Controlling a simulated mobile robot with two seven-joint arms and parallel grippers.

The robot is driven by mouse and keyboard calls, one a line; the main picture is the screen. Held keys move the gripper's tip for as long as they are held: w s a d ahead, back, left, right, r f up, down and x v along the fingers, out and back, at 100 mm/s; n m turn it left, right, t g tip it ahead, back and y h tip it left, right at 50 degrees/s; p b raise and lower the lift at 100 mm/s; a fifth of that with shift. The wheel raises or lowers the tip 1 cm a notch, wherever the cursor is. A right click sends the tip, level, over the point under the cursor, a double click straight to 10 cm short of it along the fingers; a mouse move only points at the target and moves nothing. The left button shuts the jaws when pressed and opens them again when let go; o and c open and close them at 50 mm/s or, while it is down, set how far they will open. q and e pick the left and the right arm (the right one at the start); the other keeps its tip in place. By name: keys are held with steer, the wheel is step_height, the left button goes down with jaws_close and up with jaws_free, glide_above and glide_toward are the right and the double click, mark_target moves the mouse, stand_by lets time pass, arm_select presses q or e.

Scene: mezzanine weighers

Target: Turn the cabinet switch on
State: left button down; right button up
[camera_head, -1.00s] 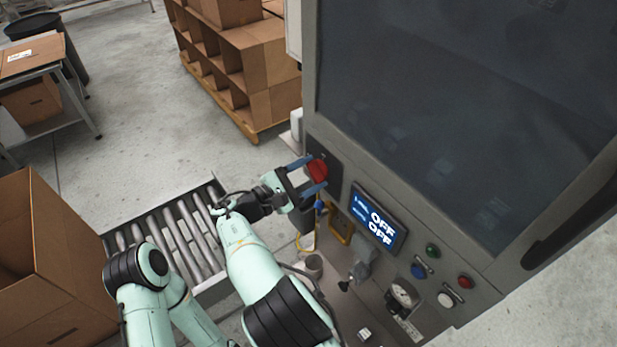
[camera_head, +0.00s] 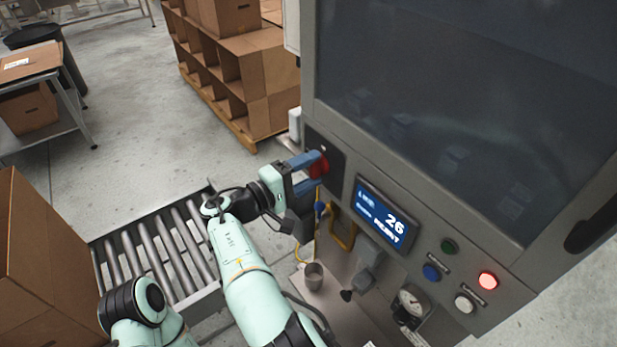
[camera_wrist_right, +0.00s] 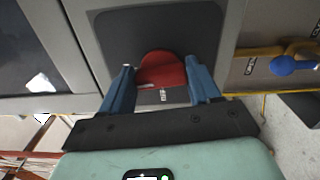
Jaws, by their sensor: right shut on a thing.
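The cabinet switch is a red rotary knob (camera_head: 319,167) on a dark plate (camera_head: 338,150) at the left of the cabinet front. In the right wrist view the knob (camera_wrist_right: 160,72) sits between the blue fingers of my right gripper (camera_wrist_right: 162,84), on the dark plate. In the head view my right gripper (camera_head: 310,172) is shut on the knob, its fingers hiding part of it. The cabinet display (camera_head: 382,217) is lit and shows "26" with smaller text below. My left gripper is not in view.
A red lamp (camera_head: 487,281) glows among green, blue and white buttons right of the display.

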steer(key=shift+m+b, duration=0.45)
steer(key=shift+m, duration=0.15)
steer(key=o, duration=1.1)
steer(key=shift+w, duration=0.1)
steer(key=shift+c, duration=0.2)
steer(key=v, duration=1.3)
steer(key=shift+a, duration=0.15)
